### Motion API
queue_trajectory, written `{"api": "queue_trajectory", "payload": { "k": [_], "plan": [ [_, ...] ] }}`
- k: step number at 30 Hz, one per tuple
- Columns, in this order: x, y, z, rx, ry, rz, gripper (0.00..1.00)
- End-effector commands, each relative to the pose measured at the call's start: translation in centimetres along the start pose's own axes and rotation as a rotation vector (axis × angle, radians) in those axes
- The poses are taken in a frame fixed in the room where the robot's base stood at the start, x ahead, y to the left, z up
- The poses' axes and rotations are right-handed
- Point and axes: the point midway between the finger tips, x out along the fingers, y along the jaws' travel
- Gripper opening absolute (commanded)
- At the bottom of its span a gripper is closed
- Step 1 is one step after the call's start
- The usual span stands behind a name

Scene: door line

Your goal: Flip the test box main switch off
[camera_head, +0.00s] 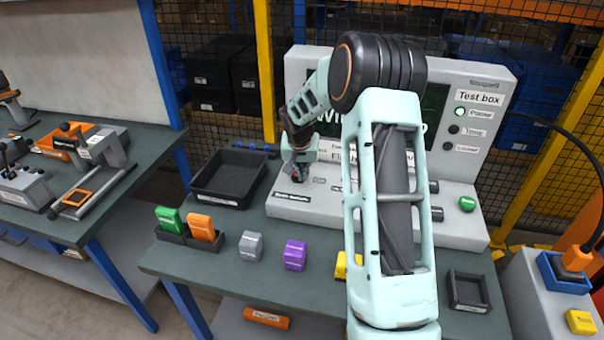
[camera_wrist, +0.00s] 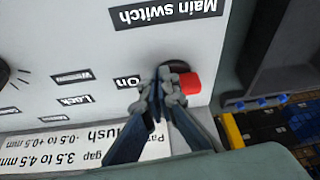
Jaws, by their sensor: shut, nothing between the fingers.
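The grey test box (camera_head: 455,225) stands at the back of the table, with its "Test box" panel upright behind a sloped front. In the wrist view its panel (camera_wrist: 60,50) appears upside down. The "Main switch" label (camera_wrist: 167,12) is at the top, and an "On" label (camera_wrist: 127,82) is left of the switch. The main switch (camera_wrist: 190,83) shows a red part and a dark part, partly hidden behind my fingertips. My gripper (camera_wrist: 168,82) is shut and empty, its tips right at the switch; contact cannot be told. In the head view my gripper (camera_head: 297,170) is over the box's left front.
A black tray (camera_head: 228,178) sits left of the box, and a small dark tray (camera_head: 468,290) at front right. Green (camera_head: 169,219), orange (camera_head: 201,227), grey (camera_head: 251,245) and purple (camera_head: 295,255) blocks line the front. My arm hides the box's middle.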

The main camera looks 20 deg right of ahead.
Motion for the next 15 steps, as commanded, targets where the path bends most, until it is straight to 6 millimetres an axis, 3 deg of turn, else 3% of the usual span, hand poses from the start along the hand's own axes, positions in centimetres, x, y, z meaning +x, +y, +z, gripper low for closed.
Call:
{"api": "queue_trajectory", "payload": {
  "k": [15],
  "plan": [
    [0.00,0.99,-0.63,-0.208,0.001,-0.085,0.00]
  ]
}}
